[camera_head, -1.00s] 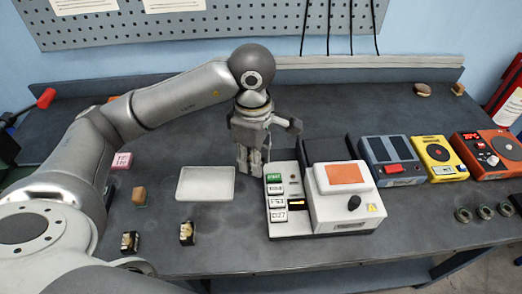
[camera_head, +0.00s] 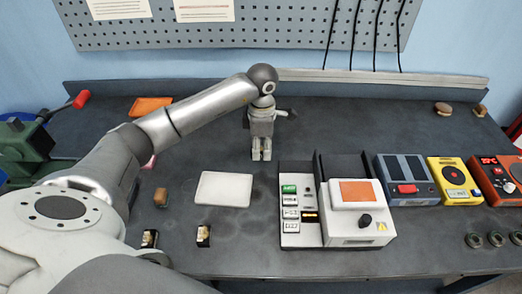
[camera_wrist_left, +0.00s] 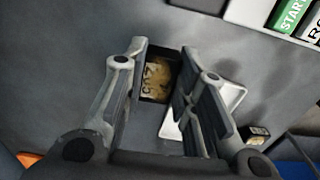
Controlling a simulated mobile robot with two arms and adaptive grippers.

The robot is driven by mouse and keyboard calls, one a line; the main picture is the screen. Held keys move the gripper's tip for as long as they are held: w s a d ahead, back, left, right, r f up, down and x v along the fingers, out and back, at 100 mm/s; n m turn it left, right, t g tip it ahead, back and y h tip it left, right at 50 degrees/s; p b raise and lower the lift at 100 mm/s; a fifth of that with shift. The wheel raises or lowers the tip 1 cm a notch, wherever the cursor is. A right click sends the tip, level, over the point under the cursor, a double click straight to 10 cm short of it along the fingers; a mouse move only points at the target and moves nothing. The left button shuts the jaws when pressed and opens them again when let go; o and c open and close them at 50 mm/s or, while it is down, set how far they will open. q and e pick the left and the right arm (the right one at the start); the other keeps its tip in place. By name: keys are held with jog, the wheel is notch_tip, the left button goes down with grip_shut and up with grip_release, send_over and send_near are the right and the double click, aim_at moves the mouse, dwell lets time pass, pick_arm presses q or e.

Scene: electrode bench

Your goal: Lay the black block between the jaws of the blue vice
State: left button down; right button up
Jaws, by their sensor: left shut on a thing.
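My left gripper (camera_head: 261,156) is behind the white tray and left of the white machine, over the dark bench. It also shows in the left wrist view (camera_wrist_left: 160,92), with its fingers shut on a small black block (camera_wrist_left: 158,72). The block has black sides and a tan, marked face. It cannot be made out in the head view. I see no clear blue vice; a green vice (camera_head: 22,150) with a red-ended handle stands at the far left, with bits of blue behind and beside it. My right gripper is not in view.
The white machine (camera_head: 362,228) and several coloured devices fill the right. The back of the bench is mostly clear.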

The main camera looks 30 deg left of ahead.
aim_at(261, 162)
pick_arm(q)
jog(key=shift+w+a+f, duration=0.3)
jog(key=shift+f, duration=0.2)
jog(key=shift+w+a+f, duration=0.25)
jog(key=shift+w+f, duration=0.05)
jog(key=shift+f, duration=0.15)
jog(key=shift+f+p, duration=0.35)
jog(key=shift+p, duration=0.2)
notch_tip(261, 162, down, 2)
jog(key=shift+f+p, duration=0.1)
jog(key=shift+p, duration=0.45)
jog(key=shift+w+a+f, duration=0.1)
jog(key=shift+f, duration=0.1)
jog(key=shift+f, duration=0.1)
jog(key=shift+f+b, duration=0.15)
jog(key=shift+b, duration=0.15)
jog(key=c, duration=1.2)
grip_release()
jog(key=shift+o, duration=0.2)
